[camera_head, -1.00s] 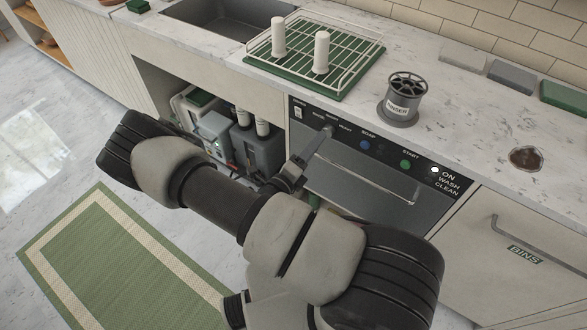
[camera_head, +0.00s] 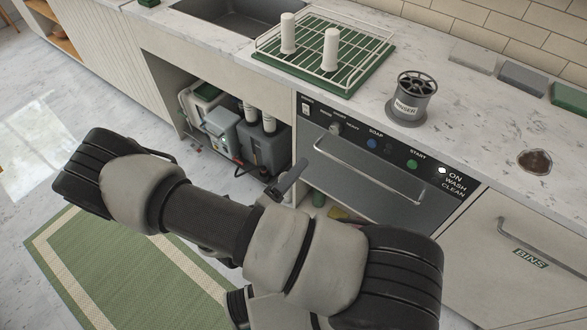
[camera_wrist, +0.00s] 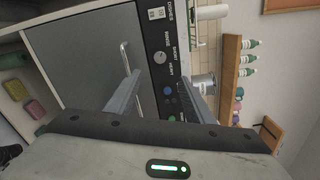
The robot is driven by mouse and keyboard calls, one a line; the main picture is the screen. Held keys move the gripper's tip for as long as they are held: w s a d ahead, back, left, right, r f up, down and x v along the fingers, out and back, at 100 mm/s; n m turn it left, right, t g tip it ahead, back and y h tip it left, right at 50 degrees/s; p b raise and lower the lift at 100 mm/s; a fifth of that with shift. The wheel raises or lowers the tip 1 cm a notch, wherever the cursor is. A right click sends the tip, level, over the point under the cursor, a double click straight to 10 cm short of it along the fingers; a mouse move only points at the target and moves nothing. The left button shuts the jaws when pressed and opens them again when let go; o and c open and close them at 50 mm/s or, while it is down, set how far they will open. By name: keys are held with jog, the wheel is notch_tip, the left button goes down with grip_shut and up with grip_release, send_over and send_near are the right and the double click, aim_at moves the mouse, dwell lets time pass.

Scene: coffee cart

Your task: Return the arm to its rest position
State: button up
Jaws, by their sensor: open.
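My arm stretches across the lower middle of the head view, in front of the counter. One finger of my gripper (camera_head: 290,180) shows in the head view before the dishwasher's front; the rest is hidden behind my arm. In the wrist view my gripper (camera_wrist: 161,92) has its two fingers spread apart with nothing between them. The dishwasher (camera_head: 372,185) has its door shut, and its control panel and handle also show in the wrist view (camera_wrist: 85,60). The fingers appear apart from the panel.
A rinser (camera_head: 411,100) and a green-based wire rack (camera_head: 345,85) with two white uprights stand on the counter. Grey tanks (camera_head: 262,150) sit in the open bay. A green rug (camera_head: 120,265) covers the floor at left.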

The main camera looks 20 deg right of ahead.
jog(key=s+r+n+g+y+p, duration=0.1)
jog(key=s+r+n+y+p, duration=0.2)
jog(key=r+n, duration=0.7)
jog(key=s+r+n+g+y+p, duration=0.2)
jog(key=s+r+n+y+p, duration=0.2)
jog(key=r+n, duration=0.7)
jog(key=s+r+n+g+y+p, duration=0.2)
jog(key=s+r+n+y, duration=0.3)
jog(key=r+n, duration=0.6)
notch_tip(320, 180, up, 12)
jog(key=shift+r+y+p, duration=0.1)
jog(key=shift+y+p, duration=0.75)
jog(key=shift+y, duration=0.25)
jog(key=shift+s, duration=0.1)
